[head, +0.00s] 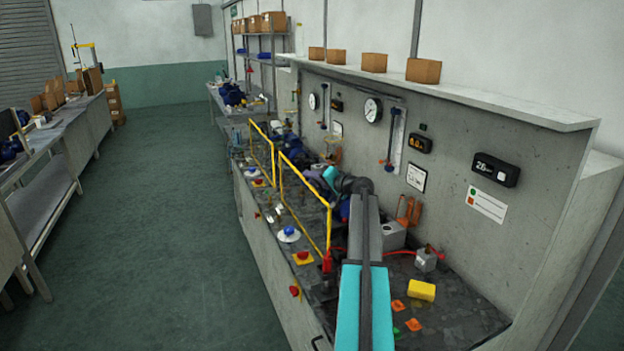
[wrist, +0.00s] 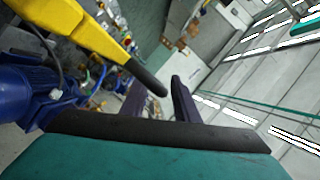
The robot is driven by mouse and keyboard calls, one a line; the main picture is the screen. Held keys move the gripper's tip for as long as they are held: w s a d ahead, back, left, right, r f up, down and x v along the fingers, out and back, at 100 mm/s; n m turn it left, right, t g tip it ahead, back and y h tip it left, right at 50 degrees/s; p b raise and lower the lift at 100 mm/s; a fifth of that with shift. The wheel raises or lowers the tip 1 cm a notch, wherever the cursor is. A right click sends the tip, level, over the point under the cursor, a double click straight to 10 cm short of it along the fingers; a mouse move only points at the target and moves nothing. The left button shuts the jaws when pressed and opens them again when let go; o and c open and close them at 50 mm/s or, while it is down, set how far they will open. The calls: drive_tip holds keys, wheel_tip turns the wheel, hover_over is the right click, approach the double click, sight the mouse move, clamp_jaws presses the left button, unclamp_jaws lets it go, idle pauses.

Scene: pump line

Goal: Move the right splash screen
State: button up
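Two splash screens with thin yellow frames stand along the front of the bench in the head view. The right splash screen (head: 305,180) is the nearer one and stands upright; the left splash screen (head: 262,148) is behind it. My gripper (head: 315,173) is over the bench, close behind the right screen's frame in the picture; contact cannot be told. In the wrist view my gripper (wrist: 160,100) has its two dark fingers apart. A thick yellow bar with a black end (wrist: 85,30) reaches towards the gap between them; I cannot tell whether it belongs to a screen.
A blue pump or motor (wrist: 40,95) is close on the left in the wrist view. A yellow block (head: 421,290) lies near the bench's right end. The back wall (head: 450,150) bears gauges. The floor aisle (head: 180,220) is clear.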

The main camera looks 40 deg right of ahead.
sight(313, 218)
clamp_jaws()
drive_tip(key=shift+a+f, duration=0.1)
drive_tip(key=shift+a, duration=0.05)
wheel_tip(313, 218, down, 18)
drive_tip(key=b, duration=1.6)
drive_tip(key=shift+r, duration=0.25)
unclamp_jaws()
